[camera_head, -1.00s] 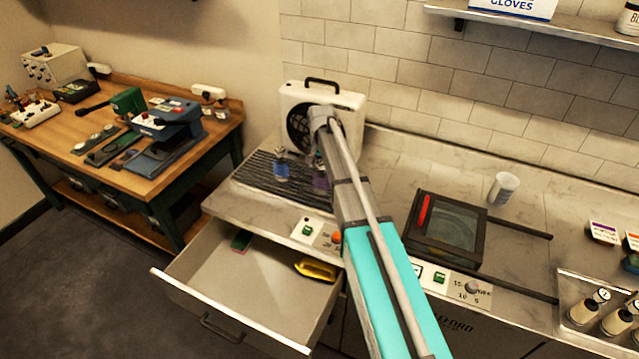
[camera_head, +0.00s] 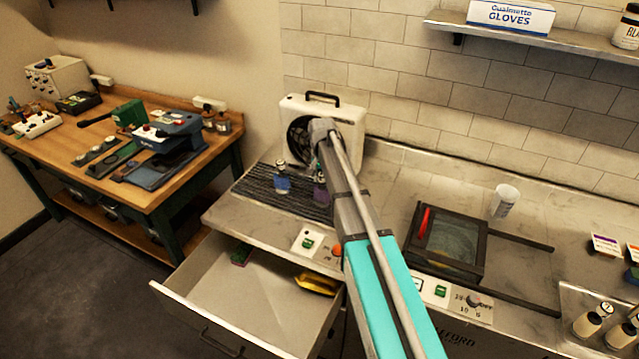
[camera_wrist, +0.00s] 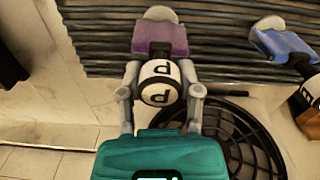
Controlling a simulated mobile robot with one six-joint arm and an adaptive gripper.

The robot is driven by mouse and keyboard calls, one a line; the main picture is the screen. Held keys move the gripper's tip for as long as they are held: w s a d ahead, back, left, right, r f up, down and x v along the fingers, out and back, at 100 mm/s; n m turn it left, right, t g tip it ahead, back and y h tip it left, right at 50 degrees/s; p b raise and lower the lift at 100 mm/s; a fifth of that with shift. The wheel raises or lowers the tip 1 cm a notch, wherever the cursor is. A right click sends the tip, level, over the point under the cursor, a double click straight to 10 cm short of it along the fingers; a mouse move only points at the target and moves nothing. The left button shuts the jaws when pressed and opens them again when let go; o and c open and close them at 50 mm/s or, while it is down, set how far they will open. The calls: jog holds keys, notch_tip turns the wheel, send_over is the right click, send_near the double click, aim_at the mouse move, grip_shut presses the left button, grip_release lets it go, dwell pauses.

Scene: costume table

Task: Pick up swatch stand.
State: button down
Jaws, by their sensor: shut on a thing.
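The swatch stand shows in the wrist view as a purple piece (camera_wrist: 160,42) with a round white and black part marked "P". My gripper (camera_wrist: 163,88) has its two grey fingers on either side of the round part and is shut on it. I cannot tell whether the stand touches the mat. A similar blue stand (camera_head: 282,181) is close by on the left; it also shows in the wrist view (camera_wrist: 285,42).
A white fan box (camera_head: 349,117) stands behind the mat. An open drawer (camera_head: 240,300) juts out below the counter, with a yellow thing (camera_head: 318,281) inside. A dark framed box (camera_head: 448,240) and a white cup (camera_head: 504,200) are to the right.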

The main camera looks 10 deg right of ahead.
jog(key=shift+r, duration=0.15)
notch_tip(320, 180, up, 2)
jog(key=shift+r+p, duration=0.1)
jog(key=shift+p, duration=1.1)
jog(key=s+d+r+p, duration=0.2)
jog(key=s+r+p, duration=0.3)
jog(key=s, duration=0.1)
jog(key=s+d+r+p, duration=0.2)
jog(key=s+r+p, duration=0.3)
jog(key=s, duration=0.2)
jog(key=shift+d+r, duration=0.2)
jog(key=shift+d, duration=0.15)
jog(key=shift+s+f, duration=0.1)
jog(key=shift+s, duration=0.1)
